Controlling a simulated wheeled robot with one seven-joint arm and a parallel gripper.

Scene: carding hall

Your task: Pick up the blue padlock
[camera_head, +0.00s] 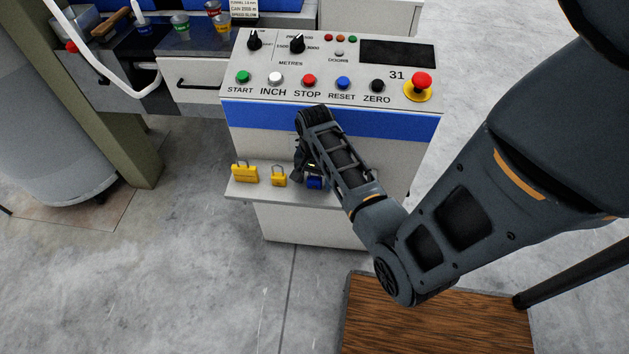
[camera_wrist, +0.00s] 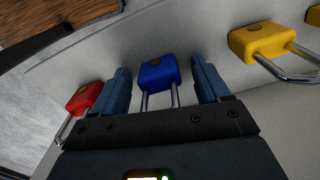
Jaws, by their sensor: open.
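The blue padlock (camera_wrist: 159,75) lies on a pale shelf between the two open fingers of my gripper (camera_wrist: 160,90) in the wrist view. Its body shows clear of both fingers, with a gap on each side. Its metal shackle points toward my gripper's palm, and the end of the shackle is hidden by it. In the head view the blue padlock (camera_head: 316,183) is partly covered by my arm, and my gripper (camera_head: 309,170) is over the shelf beside it, mostly hidden.
A red padlock (camera_wrist: 83,98) lies just left of my gripper in the wrist view. A yellow padlock (camera_wrist: 264,41) lies to the right, with another yellow one at the edge. The shelf (camera_head: 245,190) sits below a control panel (camera_head: 330,70) with buttons. A wooden platform (camera_head: 430,320) stands on the floor.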

